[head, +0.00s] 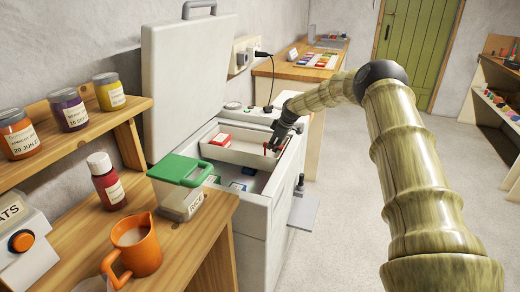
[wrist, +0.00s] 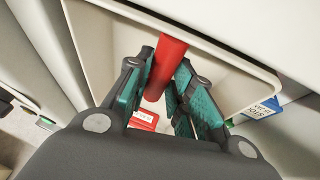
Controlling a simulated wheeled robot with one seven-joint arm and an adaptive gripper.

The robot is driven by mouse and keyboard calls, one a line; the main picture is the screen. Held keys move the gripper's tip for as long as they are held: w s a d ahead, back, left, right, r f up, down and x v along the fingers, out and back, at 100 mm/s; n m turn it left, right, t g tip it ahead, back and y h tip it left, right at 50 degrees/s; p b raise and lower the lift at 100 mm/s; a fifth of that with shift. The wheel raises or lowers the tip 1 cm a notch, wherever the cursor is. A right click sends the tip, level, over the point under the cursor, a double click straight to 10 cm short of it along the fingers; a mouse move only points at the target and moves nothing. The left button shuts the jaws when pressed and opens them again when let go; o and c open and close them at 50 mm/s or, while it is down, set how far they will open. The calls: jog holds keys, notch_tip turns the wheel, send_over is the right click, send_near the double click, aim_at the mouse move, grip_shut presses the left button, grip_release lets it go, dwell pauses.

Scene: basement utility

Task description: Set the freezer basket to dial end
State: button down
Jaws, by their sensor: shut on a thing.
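The open chest freezer (head: 262,215) has its lid (head: 180,85) raised. The white freezer basket (head: 235,156) sits across the freezer's opening, toward its far end, where small controls (head: 267,109) show on the rim. My gripper (head: 271,149) is at the basket's right side. In the wrist view, my gripper (wrist: 166,85) is shut on the basket's red handle (wrist: 163,68), with a finger on each side. A red-and-white packet (head: 220,139) lies in the basket. The freezer's near part is uncovered, with blue and white packets (head: 240,186) lower inside.
A green-lidded rice container (head: 180,205), an orange jug (head: 138,245) and a red bottle (head: 106,180) stand on the near wooden bench. Jars line the shelf (head: 75,140) at left. A wooden counter (head: 290,68) stands beyond the freezer. Floor at right is clear.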

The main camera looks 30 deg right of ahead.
jog(key=shift+w+d, duration=0.15)
jog(key=shift+d, duration=0.05)
jog(key=c, duration=1.3)
grip_release()
jog(key=shift+o, duration=0.2)
jog(key=v, duration=1.2)
jog(key=shift+f, duration=0.1)
